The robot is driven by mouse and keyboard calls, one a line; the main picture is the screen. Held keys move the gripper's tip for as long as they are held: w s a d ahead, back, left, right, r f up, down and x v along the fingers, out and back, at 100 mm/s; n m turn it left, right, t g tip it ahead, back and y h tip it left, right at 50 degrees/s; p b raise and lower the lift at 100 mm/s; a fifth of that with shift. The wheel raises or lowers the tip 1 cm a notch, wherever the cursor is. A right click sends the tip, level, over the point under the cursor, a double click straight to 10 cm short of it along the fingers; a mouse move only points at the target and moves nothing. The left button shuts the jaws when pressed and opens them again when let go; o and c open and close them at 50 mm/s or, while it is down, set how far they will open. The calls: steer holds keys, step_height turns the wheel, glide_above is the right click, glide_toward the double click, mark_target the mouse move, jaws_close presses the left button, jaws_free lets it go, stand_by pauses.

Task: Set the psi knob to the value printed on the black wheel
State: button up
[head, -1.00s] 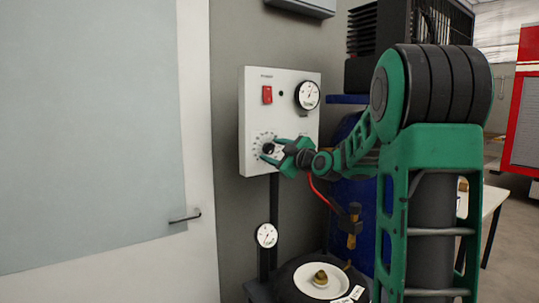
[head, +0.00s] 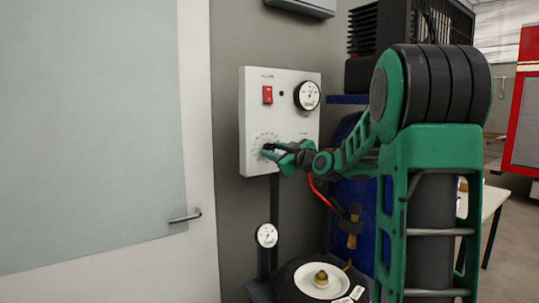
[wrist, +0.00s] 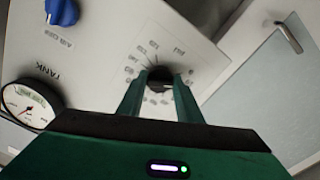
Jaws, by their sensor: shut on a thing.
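The white panel (head: 251,110) hangs on the grey wall and carries the psi knob with a printed dial around it. In the wrist view the black knob (wrist: 160,79) sits between my fingertips. My gripper (head: 268,150) is shut on the knob at the panel's lower part; it also shows in the wrist view (wrist: 160,90). The fingers hide much of the knob in the head view. The dial's numbers are too small to read surely. The black wheel (head: 288,283) with a pale hub disc lies at the bottom; a white printed label (head: 352,294) is on it, unreadable here.
The panel has a red switch (head: 267,95) and a round gauge (head: 307,95). A blue knob (wrist: 62,11) shows in the wrist view. A second gauge (head: 267,235) stands below. A red hose (head: 319,192) hangs under my arm. A door (head: 90,130) is at left.

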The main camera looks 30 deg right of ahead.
steer(key=m, duration=1.8)
steer(key=shift+a+f+m, duration=0.2)
steer(key=shift+f+m, duration=0.1)
stand_by(0.4)
steer(key=o, duration=1)
steer(key=shift+o, duration=0.2)
steer(key=shift+r, duration=0.1)
steer(key=shift+d+r, duration=0.1)
